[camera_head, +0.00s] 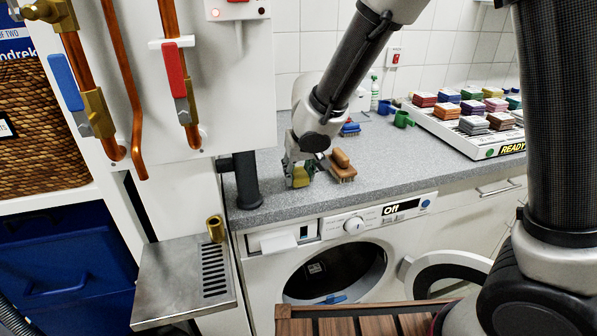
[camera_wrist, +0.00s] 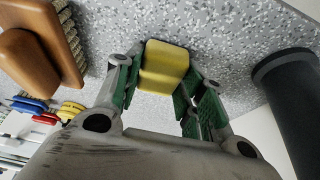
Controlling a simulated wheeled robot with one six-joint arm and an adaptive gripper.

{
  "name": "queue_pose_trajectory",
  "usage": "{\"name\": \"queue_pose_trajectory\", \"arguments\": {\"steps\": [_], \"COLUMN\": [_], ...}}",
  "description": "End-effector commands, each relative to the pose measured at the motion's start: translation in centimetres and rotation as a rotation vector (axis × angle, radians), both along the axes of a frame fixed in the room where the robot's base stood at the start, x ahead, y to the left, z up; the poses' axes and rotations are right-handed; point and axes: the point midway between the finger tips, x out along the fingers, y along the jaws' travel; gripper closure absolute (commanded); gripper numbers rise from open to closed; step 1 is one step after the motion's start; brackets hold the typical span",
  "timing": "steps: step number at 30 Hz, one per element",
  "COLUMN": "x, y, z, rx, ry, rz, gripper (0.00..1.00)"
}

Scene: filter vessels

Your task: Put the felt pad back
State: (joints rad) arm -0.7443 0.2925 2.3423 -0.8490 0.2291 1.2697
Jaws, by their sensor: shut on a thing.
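My gripper (camera_head: 299,172) is low over the front of the grey counter, just left of a wooden brush. It is shut on a yellow block-shaped pad (camera_wrist: 165,66), which sits between the green-lined fingers in the wrist view. The yellow pad also shows in the head view (camera_head: 303,178), partly covered by the fingers. I cannot tell from the picture whether it touches the counter. A white tray (camera_head: 470,140) with a READY display stands at the back right of the counter and bears several coloured stacked blocks.
The wooden brush (camera_head: 342,166) lies right beside my gripper. A dark post (camera_head: 246,182) stands close on the left. Behind are a blue brush (camera_head: 350,128) and green cups (camera_head: 402,118). The counter (camera_head: 400,172) is clear toward the tray. The washer door (camera_head: 445,268) below hangs open.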

Motion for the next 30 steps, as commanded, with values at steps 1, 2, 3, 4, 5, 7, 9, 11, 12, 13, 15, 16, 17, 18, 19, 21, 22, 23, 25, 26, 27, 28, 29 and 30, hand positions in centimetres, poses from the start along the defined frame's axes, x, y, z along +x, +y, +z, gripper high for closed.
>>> {"name": "queue_pose_trajectory", "arguments": {"steps": [1, 2, 3, 4, 5, 7, 9, 11, 12, 13, 15, 16, 17, 18, 19, 21, 22, 23, 25, 26, 27, 28, 29, 30], "x": [0.0, 0.0, -0.1, 0.0, 0.0, 0.0, 0.0, 0.0, 0.0, 0.0, 0.0, 0.0, 0.0, 0.0, 0.0, 0.0, 0.0, 0.0, 0.0, 0.0, 0.0, -0.1, -0.2, -0.4], "y": [0.1, 0.1, 0.2, 0.2, 0.2, 0.2, 0.1, 0.1, 0.2, 0.2, 0.2, 0.1, 0.1, 0.1, 0.1, 0.1, 0.1, 0.1, 0.2, 0.2, 0.2, 0.1, 0.1, 0.1], "z": [-0.2, -0.2, -0.2, -0.2, -0.2, -0.2, -0.2, -0.4, -0.4, -0.4, -0.4, -0.4, -0.4, -0.4, -0.4, -0.4, -0.4, -0.4, -0.3, -0.2, 0.0, 0.3, 0.7, 1.3], "rx": [0.000, 0.001, 0.001, 0.001, 0.001, 0.001, 0.000, 0.000, 0.001, 0.001, 0.001, 0.000, 0.000, 0.000, 0.000, 0.000, 0.000, 0.000, 0.001, 0.001, 0.001, 0.001, 0.002, 0.003], "ry": [0.000, 0.000, 0.000, -0.001, -0.001, -0.001, -0.001, -0.001, -0.001, -0.001, -0.001, -0.001, -0.001, -0.001, -0.001, -0.001, -0.001, -0.001, -0.002, -0.002, -0.002, -0.004, -0.005, -0.006], "rz": [0.001, 0.000, 0.000, 0.000, 0.000, 0.000, 0.000, 0.000, 0.000, 0.000, 0.000, 0.000, 0.000, 0.000, 0.000, 0.000, 0.000, 0.000, 0.000, 0.001, 0.000, 0.000, -0.001, -0.001], "gripper": [0.83, 0.83, 0.83, 0.83, 0.83, 0.83, 0.83, 0.83, 0.53, 0.48, 0.39, 0.39, 0.39, 0.39, 0.39, 0.39, 0.39, 0.39, 0.39, 0.39, 0.39, 0.39, 0.39, 0.39]}}
